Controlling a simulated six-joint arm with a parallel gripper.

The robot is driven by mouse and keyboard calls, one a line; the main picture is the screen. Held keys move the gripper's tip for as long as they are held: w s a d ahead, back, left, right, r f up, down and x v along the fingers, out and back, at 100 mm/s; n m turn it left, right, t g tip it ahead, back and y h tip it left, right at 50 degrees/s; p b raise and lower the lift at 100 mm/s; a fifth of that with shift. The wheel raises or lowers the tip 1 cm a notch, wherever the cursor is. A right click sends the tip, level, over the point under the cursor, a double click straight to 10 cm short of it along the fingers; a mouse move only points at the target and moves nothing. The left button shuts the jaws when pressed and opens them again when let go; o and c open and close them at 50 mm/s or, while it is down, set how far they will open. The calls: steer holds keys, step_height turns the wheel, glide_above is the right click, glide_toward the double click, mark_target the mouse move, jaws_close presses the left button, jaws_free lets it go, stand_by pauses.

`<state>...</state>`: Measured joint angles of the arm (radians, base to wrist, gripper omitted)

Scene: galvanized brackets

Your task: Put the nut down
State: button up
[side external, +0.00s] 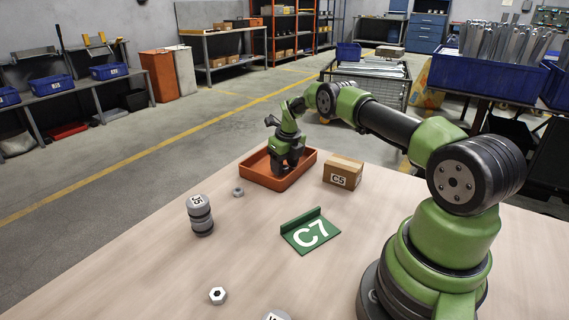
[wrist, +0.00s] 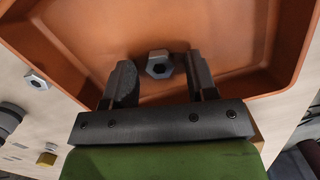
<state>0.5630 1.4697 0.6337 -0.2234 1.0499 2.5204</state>
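A grey hex nut (wrist: 160,64) lies in the orange tray (wrist: 232,32), between my gripper's fingertips in the wrist view. My gripper (wrist: 161,72) is open, with a visible gap between the nut and each dark finger. In the side view my gripper (side external: 287,166) points down into the tray (side external: 307,166) and hides the nut there. Another hex nut (side external: 238,192) lies on the table just outside the tray; it also shows at the left of the wrist view (wrist: 36,80). A third nut (side external: 217,295) lies near the table's front.
A cardboard box marked C5 (side external: 343,172) stands right of the tray. A grey stacked cylinder marked J5 (side external: 201,216) stands at the left. Part of another labelled object (side external: 276,315) shows at the bottom edge. The front left tabletop is mostly clear.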

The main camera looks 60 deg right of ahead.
steer(key=shift+r, duration=0.1)
step_height(320, 180, up, 12)
steer(key=s+f, duration=0.1)
steer(key=s, duration=0.1)
steer(key=s+a+r+n+t, duration=0.1)
steer(key=s+a+r+n, duration=0.2)
steer(key=a+r+n, duration=0.55)
steer(key=s+a+r+n+t, duration=0.2)
steer(key=a+r+n, duration=0.6)
steer(key=r, duration=0.2)
steer(key=s+a+n+t+y, duration=0.1)
steer(key=s+a+n, duration=0.4)
steer(key=s+n, duration=0.4)
steer(key=s+a+n+t+y, duration=0.1)
steer(key=s+a+n, duration=0.4)
steer(key=s+n, duration=0.4)
steer(key=shift+s+a+r, duration=0.35)
steer(key=shift+s+r, duration=0.05)
steer(key=shift+n, duration=0.25)
